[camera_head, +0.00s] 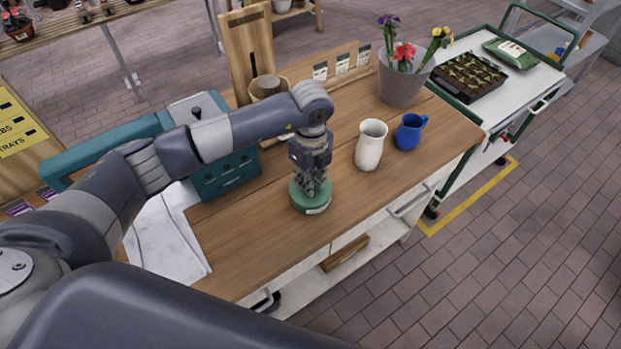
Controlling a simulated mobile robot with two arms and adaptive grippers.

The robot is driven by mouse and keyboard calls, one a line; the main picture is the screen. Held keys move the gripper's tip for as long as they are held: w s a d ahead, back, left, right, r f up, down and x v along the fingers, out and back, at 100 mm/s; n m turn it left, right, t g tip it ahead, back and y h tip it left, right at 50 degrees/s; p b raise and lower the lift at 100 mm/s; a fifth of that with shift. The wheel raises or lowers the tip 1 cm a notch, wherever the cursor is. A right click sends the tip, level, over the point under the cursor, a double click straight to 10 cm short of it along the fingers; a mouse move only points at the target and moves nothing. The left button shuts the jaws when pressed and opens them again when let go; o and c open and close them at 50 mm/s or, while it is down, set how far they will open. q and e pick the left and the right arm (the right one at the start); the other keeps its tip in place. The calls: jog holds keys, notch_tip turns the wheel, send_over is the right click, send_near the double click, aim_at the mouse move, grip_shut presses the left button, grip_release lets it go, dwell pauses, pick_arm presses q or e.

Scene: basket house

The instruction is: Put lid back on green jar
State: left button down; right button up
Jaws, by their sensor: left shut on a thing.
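My left gripper (314,183) points straight down over the wooden worktop and is shut on the top of a round green piece (310,204). The piece is low and wide, with a darker green top and a small pale patch on its front side. It looks like the lid, or the green jar with its lid; I cannot tell where one ends and the other begins. The fingers hide the middle of its top. It is at or just above the worktop near the front edge. My right gripper is not in view.
A white vase (370,148) and a blue mug (408,133) stand to the right of my left gripper. Behind them is a flower pot (402,88). A teal metal box (230,172) stands to the left. The front of the worktop (248,245) is clear.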

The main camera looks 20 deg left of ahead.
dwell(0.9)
pick_arm(q)
jog(key=c, duration=1)
grip_release()
jog(key=shift+o, duration=0.2)
jog(key=shift+r, duration=0.1)
jog(key=shift+r+p, duration=2.25)
jog(key=shift+r, duration=1.15)
grip_shut()
